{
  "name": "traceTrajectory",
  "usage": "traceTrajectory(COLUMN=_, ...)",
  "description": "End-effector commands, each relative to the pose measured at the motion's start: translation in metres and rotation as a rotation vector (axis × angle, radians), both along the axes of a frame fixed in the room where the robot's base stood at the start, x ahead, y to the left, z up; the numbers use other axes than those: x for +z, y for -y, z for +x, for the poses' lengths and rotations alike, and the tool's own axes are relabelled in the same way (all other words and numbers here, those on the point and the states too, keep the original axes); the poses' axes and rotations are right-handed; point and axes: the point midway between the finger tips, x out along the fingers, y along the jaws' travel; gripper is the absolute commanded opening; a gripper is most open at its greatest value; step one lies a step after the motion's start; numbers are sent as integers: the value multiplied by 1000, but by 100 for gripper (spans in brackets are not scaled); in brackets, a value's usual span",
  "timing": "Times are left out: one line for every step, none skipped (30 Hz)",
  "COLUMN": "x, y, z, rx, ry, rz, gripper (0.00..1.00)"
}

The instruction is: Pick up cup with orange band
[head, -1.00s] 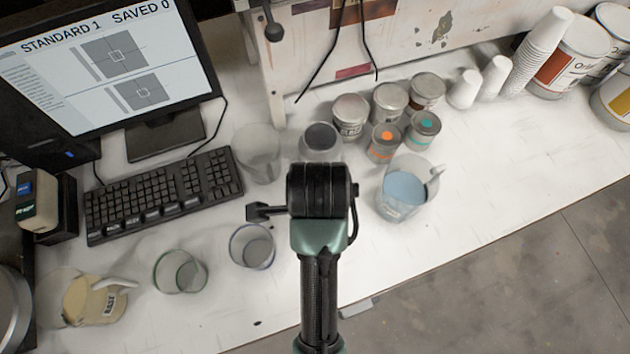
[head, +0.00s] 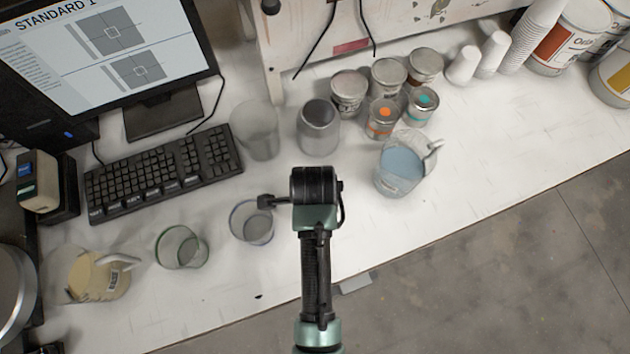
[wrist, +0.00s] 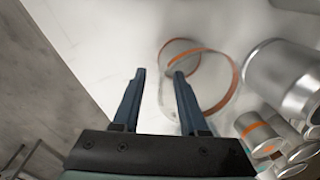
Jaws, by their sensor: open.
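The clear cup with an orange band (wrist: 208,72) shows in the wrist view, just beyond and right of centre of my fingertips. In the head view I cannot make it out; my arm may hide it. My gripper (wrist: 159,73) is open, with two dark blue fingers apart and nothing held between them. The right finger overlaps the near left part of the cup in the picture. The left finger is over bare table left of the cup. I cannot tell whether either finger touches it.
A grey metal can (wrist: 288,75) stands close to the right of the cup. Small paint cans (head: 383,117) and a bucket of blue liquid (head: 402,168) are further right. Cups with a blue band (head: 252,222) and green band (head: 181,247) are left, near the keyboard (head: 163,172).

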Motion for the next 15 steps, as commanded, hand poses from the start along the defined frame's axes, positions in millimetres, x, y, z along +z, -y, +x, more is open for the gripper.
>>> traceTrajectory(x=-5, y=0, z=0, rx=0, ry=-3, rz=0, gripper=43)
traceTrajectory(x=-8, y=0, z=0, rx=0, ry=-2, rz=0, gripper=43)
traceTrajectory(x=-11, y=0, z=0, rx=0, ry=-1, rz=0, gripper=43)
traceTrajectory(x=-12, y=0, z=1, rx=0, ry=-1, rz=0, gripper=43)
traceTrajectory(x=-14, y=0, z=1, rx=0, ry=-1, rz=0, gripper=43)
traceTrajectory(x=-15, y=0, z=1, rx=0, ry=0, rz=0, gripper=43)
traceTrajectory(x=-15, y=0, z=1, rx=0, ry=1, rz=0, gripper=43)
traceTrajectory(x=-15, y=0, z=1, rx=0, ry=1, rz=0, gripper=43)
traceTrajectory(x=-15, y=0, z=1, rx=0, ry=1, rz=0, gripper=43)
traceTrajectory(x=-15, y=0, z=1, rx=0, ry=1, rz=0, gripper=43)
traceTrajectory(x=-15, y=0, z=1, rx=0, ry=1, rz=0, gripper=43)
traceTrajectory(x=-15, y=0, z=1, rx=0, ry=1, rz=0, gripper=41)
traceTrajectory(x=-15, y=0, z=1, rx=0, ry=1, rz=0, gripper=36)
traceTrajectory(x=-15, y=0, z=1, rx=0, ry=1, rz=0, gripper=30)
traceTrajectory(x=-15, y=0, z=1, rx=0, ry=1, rz=0, gripper=23)
